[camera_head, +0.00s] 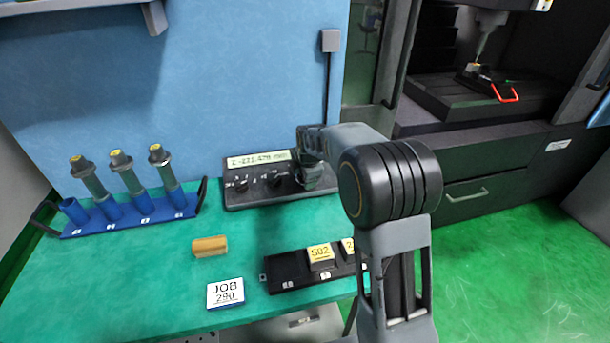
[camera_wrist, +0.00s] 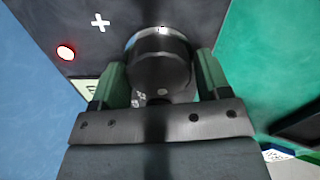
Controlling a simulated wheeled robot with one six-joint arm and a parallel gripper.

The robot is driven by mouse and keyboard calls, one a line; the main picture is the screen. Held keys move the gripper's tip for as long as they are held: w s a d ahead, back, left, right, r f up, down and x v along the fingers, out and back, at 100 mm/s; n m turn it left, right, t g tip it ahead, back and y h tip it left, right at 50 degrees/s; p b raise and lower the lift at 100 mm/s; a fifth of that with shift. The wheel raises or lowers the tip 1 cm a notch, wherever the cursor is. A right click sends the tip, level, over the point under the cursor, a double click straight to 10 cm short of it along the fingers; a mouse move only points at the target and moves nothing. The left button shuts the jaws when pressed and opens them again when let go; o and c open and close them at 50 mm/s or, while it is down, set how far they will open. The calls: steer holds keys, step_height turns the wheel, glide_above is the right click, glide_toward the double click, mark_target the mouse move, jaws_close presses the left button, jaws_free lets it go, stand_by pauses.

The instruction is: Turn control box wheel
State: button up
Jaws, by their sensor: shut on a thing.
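The black control box (camera_head: 245,188) stands at the back of the green table against the blue panel. Its strip display shows digits, and small knobs sit on its face. In the wrist view its dark face (camera_wrist: 80,22) carries a white plus mark and a red button. The round black wheel (camera_wrist: 160,62) fills the middle of the wrist view. My gripper (camera_wrist: 161,75) is shut on the wheel, with one greenish finger on each side. In the head view my gripper (camera_head: 318,172) is at the box's right end and hides the wheel.
A blue rack (camera_head: 130,222) with several tool holders stands at the left. A tan block (camera_head: 209,246), a JOB card (camera_head: 225,293) and a black tray (camera_head: 290,272) with yellow-labelled pieces lie in front of the box. The machine (camera_head: 470,150) with an open work area is at the right.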

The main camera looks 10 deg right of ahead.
steer(key=shift+n, duration=0.9)
steer(key=o, duration=0.7)
steer(key=shift+s+r, duration=0.1)
steer(key=v, duration=1.3)
steer(key=shift+r, duration=0.3)
steer(key=shift+d, duration=0.1)
